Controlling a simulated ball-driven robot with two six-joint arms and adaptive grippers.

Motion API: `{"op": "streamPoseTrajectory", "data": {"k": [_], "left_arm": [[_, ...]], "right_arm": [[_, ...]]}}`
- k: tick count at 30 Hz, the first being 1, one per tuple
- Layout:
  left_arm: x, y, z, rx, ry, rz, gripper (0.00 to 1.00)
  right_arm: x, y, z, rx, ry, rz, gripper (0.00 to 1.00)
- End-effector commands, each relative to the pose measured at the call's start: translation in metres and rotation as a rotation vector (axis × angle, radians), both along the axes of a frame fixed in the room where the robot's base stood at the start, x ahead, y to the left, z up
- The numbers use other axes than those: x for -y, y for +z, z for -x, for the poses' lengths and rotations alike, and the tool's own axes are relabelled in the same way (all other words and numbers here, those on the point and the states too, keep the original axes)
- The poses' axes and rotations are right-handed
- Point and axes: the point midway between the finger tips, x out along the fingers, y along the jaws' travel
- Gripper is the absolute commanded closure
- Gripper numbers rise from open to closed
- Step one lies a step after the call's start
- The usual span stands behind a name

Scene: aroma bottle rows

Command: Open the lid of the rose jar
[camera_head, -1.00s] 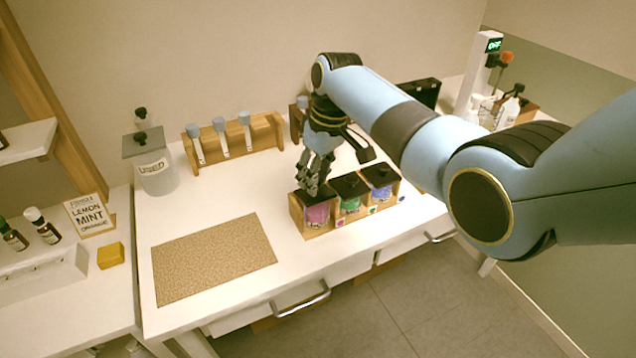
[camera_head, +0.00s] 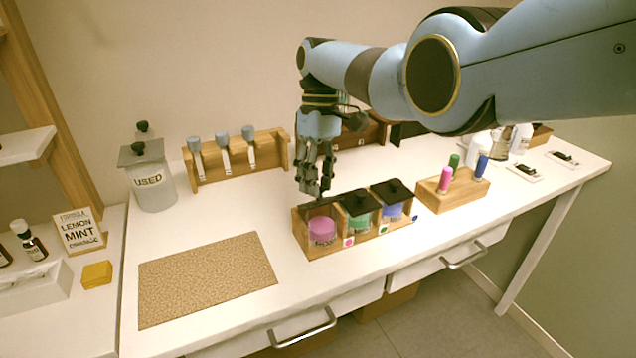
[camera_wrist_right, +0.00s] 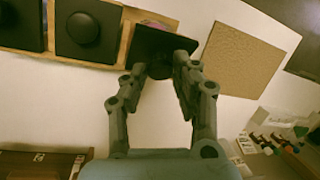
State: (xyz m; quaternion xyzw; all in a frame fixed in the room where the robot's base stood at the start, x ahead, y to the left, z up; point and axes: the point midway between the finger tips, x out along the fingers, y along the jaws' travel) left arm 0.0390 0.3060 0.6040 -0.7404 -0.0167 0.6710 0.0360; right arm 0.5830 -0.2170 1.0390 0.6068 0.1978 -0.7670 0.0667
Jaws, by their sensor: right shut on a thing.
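The rose jar (camera_head: 322,232) holds pink contents and stands in the left slot of a wooden rack (camera_head: 348,243). Its dark square lid (camera_head: 321,203) is tilted up at the back of the jar mouth, so the pink inside shows. Whether the lid still touches the jar or rack, I cannot tell. My right gripper (camera_head: 314,190) comes down from above, shut on the lid's knob. In the right wrist view the gripper (camera_wrist_right: 160,75) has its fingers on either side of the knob, with the black lid (camera_wrist_right: 150,42) beyond. My left gripper is not in view.
Jars with green (camera_head: 361,220) and blue (camera_head: 393,210) contents stand lidded to the right in the same rack. A small rack (camera_head: 437,199) with coloured sticks is further right. The cork mat (camera_head: 208,279) lies bare at front left. A USED jar (camera_head: 152,186) stands behind.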

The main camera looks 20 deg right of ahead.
Motion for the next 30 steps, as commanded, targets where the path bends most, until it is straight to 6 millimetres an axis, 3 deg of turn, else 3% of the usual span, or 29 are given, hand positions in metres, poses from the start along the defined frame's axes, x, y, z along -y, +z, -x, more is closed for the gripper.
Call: {"op": "streamPoseTrajectory", "data": {"k": [5,6,11,22,30], "left_arm": [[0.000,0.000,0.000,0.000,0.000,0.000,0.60],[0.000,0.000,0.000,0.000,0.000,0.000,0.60],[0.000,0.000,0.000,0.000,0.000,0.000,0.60],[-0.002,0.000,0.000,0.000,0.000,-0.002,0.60],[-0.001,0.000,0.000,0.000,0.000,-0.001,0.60]], "right_arm": [[0.000,-0.001,0.001,-0.001,0.001,-0.001,1.00],[0.000,-0.001,0.001,-0.001,0.001,-0.001,0.68],[0.000,-0.001,0.000,0.000,0.001,0.000,0.49],[0.001,0.009,-0.003,0.002,0.001,0.000,0.49],[0.009,0.063,-0.018,0.004,0.000,0.001,0.49]]}}
